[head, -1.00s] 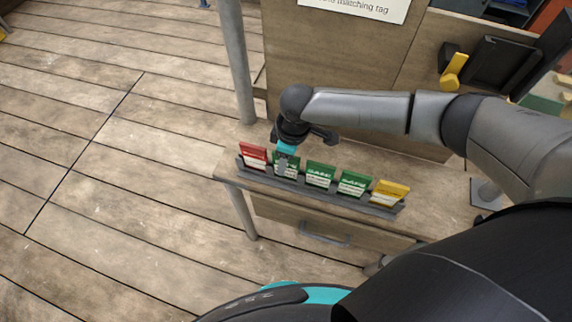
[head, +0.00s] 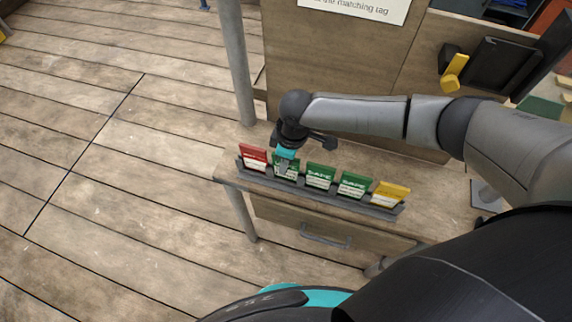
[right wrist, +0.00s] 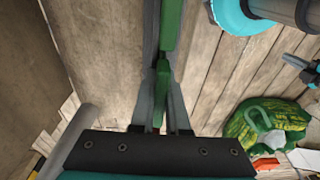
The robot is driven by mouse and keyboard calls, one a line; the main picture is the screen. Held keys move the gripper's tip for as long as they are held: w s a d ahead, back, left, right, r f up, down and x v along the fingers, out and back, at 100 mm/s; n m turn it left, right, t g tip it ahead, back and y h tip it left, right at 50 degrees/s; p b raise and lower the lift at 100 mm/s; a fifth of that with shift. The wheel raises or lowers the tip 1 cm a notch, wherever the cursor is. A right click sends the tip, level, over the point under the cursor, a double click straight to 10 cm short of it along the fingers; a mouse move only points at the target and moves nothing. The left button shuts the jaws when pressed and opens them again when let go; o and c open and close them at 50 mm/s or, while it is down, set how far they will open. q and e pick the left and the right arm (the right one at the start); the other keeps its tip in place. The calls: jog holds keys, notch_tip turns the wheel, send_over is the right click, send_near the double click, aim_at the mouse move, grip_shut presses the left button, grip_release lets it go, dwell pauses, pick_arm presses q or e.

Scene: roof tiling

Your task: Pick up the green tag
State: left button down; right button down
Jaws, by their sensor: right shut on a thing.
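A dark rack (head: 236,164) on a small wooden table holds a row of upright tags. From left they are a red tag (head: 254,154), a green tag (head: 292,173), a middle green tag (head: 320,176), a right green tag (head: 353,185) and a yellow tag (head: 390,193). My right gripper (head: 284,168) is at the leftmost green tag, from above, and partly hides it. In the right wrist view, my right gripper (right wrist: 164,108) is shut with green (right wrist: 160,95) between its fingers. The tag still stands in the rack's row. My left gripper is not in view.
A wooden panel (head: 330,75) with a paper sign (head: 360,6) stands behind the table. A grey post (head: 236,60) rises at the table's back left. The red tag and middle green tag stand close on either side. The plank floor at left is clear.

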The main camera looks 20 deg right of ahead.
jog(key=shift+r, duration=0.1)
dwell(0.3)
notch_tip(320, 180, up, 20)
jog(key=p, duration=0.3)
dwell(0.5)
